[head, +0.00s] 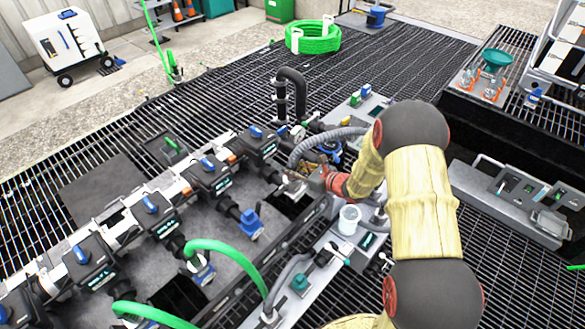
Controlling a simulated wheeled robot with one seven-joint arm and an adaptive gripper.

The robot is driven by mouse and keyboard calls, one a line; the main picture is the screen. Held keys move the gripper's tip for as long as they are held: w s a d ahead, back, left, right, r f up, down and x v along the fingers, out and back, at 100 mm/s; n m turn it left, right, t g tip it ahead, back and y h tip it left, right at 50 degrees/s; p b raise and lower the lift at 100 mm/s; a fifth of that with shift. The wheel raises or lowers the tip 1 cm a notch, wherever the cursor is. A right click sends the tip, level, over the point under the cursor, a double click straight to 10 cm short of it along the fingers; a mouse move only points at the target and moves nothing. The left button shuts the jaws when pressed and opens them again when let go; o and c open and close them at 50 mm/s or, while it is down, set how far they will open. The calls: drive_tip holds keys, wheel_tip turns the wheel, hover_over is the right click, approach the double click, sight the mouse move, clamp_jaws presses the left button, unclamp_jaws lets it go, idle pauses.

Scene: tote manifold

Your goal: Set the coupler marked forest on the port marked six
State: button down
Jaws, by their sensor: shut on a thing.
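The manifold is a row of black valve boxes with blue handles, such as this one (208,175), running diagonally from the lower left to the centre. Their small green labels are too small to read, so I cannot tell which port is marked six. My gripper (308,180) is small in view, beside the manifold's right end. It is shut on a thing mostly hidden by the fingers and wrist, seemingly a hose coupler. A grey ribbed hose (325,136) arches from close to the gripper to behind my arm. No forest marking is readable.
Green hoses (215,246) curve from lower-left ports. A grey tray with a white cup (349,219) and a teal-topped fitting (299,283) lies below the gripper. A black bent pipe (292,78) stands behind. A grey case (515,195) lies at right. The grating behind is mostly clear.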

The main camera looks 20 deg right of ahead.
drive_tip(key=c, duration=1.8)
unclamp_jaws()
drive_tip(key=o, duration=0.4)
drive_tip(key=shift+s, duration=0.1)
drive_tip(key=v, duration=1.1)
drive_tip(key=shift+s+d+r, duration=0.2)
drive_tip(key=shift+s+d, duration=0.05)
drive_tip(key=shift+d, duration=0.05)
